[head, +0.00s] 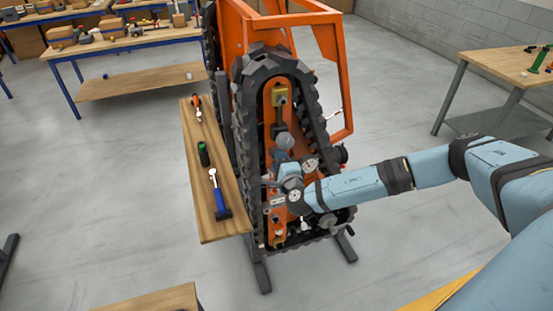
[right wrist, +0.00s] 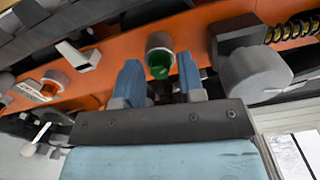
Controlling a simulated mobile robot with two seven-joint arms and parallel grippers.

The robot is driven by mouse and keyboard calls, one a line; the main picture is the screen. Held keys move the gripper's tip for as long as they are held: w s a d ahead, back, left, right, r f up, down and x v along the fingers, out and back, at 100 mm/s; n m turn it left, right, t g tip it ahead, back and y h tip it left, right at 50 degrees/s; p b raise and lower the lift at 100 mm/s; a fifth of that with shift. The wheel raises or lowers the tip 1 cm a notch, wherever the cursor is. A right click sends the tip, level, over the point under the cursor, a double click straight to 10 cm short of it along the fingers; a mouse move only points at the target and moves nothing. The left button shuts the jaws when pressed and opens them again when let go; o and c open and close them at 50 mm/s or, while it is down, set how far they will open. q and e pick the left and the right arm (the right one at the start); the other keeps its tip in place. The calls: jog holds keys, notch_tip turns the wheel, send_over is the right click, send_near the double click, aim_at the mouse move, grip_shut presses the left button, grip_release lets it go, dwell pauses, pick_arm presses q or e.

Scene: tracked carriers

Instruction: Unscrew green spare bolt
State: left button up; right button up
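The green spare bolt (right wrist: 159,66) sits in a grey round socket (right wrist: 160,45) on the orange frame of the tracked carrier (head: 283,130). In the right wrist view my right gripper (right wrist: 159,82) is open, with its two blue fingers apart. The bolt shows in the gap between the fingertips; I cannot tell whether either finger touches it. In the head view my right gripper (head: 270,183) is at the middle of the track side, and the bolt cannot be made out there. My left gripper is not in view.
A wooden shelf (head: 232,224) left of the track holds a blue-handled tool (head: 219,195), a green and black cylinder (head: 203,153) and an orange-handled tool (head: 196,107). Near my right gripper are a grey knob (right wrist: 252,75) and a coil spring (right wrist: 293,28). Tables stand behind and right.

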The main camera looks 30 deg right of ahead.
jog(key=m+b, duration=1)
jog(key=m, duration=1.1)
jog(key=shift+m, duration=0.3)
